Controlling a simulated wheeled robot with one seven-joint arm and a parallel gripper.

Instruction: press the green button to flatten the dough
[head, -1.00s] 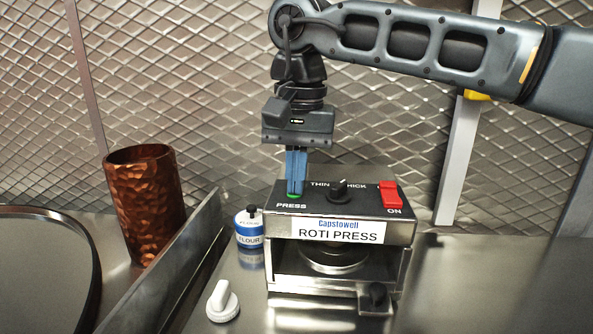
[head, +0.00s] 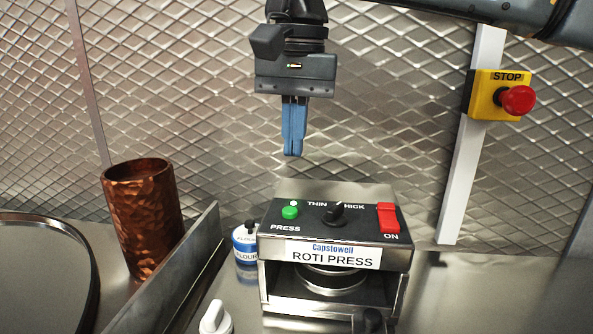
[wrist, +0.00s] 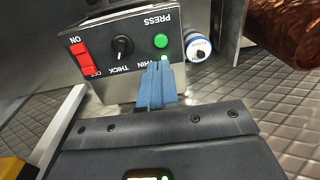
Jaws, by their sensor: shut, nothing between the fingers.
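The roti press (head: 335,258) stands on the steel counter, its black control panel facing up. The green button (head: 289,212), marked PRESS, is on the panel's left, with a small lit green light (head: 294,203) just behind it. In the wrist view the green button (wrist: 161,41) is uncovered, beyond my fingertips. My gripper (head: 292,154) is shut and empty, with blue fingers pointing down, in the air above the panel and clear of the button. A round plate (head: 333,283) shows in the press opening; I cannot make out any dough there.
The panel also has a black thin/thick knob (head: 333,215) and a red ON switch (head: 388,218). A flour tin (head: 245,244) and a white-handled item (head: 215,318) are left of the press. A copper cup (head: 143,215) stands behind a steel divider. A red stop button (head: 517,100) is on the right.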

